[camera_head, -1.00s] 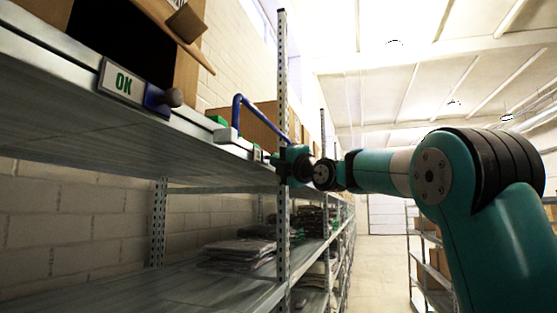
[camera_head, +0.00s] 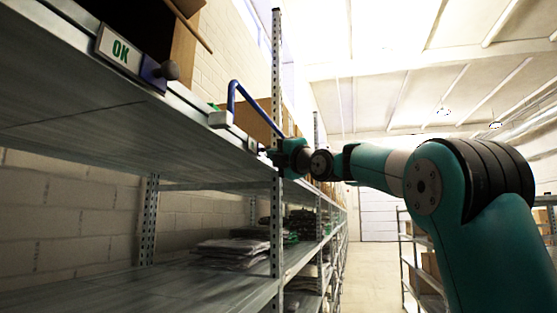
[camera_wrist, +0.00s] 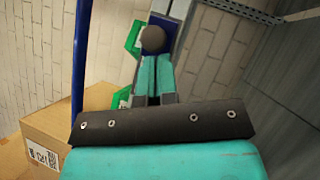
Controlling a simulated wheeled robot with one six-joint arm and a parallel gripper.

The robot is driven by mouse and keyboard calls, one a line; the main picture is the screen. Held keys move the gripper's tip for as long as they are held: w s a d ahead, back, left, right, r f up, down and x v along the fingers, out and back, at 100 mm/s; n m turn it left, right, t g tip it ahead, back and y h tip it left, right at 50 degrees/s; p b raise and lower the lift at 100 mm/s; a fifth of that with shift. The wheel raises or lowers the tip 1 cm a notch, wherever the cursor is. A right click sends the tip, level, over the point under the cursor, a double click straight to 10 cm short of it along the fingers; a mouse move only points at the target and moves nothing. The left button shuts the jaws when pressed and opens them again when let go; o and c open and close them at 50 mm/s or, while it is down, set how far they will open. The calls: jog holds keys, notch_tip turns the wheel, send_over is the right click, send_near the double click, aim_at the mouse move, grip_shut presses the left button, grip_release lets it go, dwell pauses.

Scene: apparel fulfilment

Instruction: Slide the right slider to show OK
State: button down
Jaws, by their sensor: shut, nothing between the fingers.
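The right slider's round dark knob (camera_wrist: 153,39) shows in the wrist view on a dark blue plate (camera_wrist: 182,30), just past my fingertips. Green-and-white pieces (camera_wrist: 134,36) show beside it; no lettering is readable. My gripper (camera_wrist: 155,60) is shut and empty, its teal fingers pointing at the knob; I cannot tell whether they touch it. In the head view my gripper (camera_head: 266,151) is at the shelf's front edge, and it hides the right slider. The left slider has a knob (camera_head: 169,70) on a blue plate, with a green OK sign (camera_head: 120,50) uncovered at its left.
A blue tube (camera_head: 252,98) rises from the shelf edge near my gripper, also at left in the wrist view (camera_wrist: 80,60). A cardboard box (camera_wrist: 45,128) is at the wrist view's lower left. A perforated upright (camera_head: 277,90) stands by my wrist. The aisle at right is open.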

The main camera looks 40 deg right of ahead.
jog(key=a+b+v, duration=0.1)
jog(key=b+v, duration=0.6)
jog(key=v, duration=0.5)
jog(key=shift+a+b, duration=0.35)
jog(key=shift+b, duration=0.05)
jog(key=shift+s, duration=0.1)
